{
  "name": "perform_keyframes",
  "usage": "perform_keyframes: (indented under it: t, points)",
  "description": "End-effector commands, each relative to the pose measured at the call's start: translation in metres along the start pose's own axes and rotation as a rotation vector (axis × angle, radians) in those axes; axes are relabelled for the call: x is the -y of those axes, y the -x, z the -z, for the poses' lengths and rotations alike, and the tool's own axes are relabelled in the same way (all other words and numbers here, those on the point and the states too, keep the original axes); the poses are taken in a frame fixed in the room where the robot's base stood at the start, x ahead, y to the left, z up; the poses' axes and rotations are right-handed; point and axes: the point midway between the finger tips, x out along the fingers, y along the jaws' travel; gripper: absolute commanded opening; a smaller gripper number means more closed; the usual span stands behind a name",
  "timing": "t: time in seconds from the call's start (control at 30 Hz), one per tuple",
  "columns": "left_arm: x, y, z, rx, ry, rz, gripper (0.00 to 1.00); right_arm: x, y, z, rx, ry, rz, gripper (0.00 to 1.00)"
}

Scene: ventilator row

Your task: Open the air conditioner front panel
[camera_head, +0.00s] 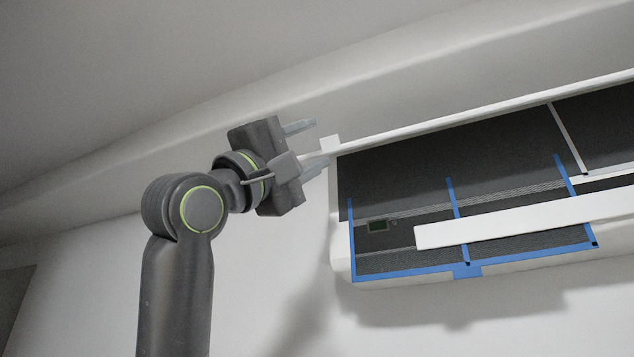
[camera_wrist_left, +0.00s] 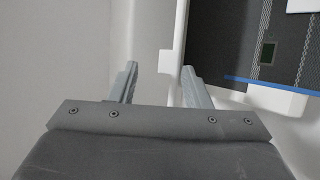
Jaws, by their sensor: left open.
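The air conditioner is on the wall at right in the head view. Its dark inside (camera_head: 440,170) with blue trim is exposed. A thin white strip (camera_head: 480,116) runs along its top, which looks like the front panel seen nearly edge-on; I cannot be sure. My left gripper (camera_head: 318,146) is open at the unit's upper left corner. In the left wrist view its fingers (camera_wrist_left: 160,70) stand apart, with a white tab (camera_wrist_left: 168,62) at the panel's end showing between and beyond them. I cannot tell whether they touch it. My right gripper is not in view.
A white horizontal bar (camera_head: 520,219) crosses the unit's lower front. The ceiling (camera_head: 150,80) slopes above. The wall below the unit is clear.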

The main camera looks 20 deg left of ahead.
Motion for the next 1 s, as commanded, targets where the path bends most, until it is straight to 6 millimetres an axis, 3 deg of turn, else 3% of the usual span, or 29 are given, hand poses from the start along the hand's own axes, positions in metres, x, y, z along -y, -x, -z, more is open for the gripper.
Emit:
perform_keyframes:
  t: [1.0]
  points:
    - [-0.005,0.074,0.000,0.000,0.000,0.000,0.44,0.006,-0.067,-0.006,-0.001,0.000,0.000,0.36]
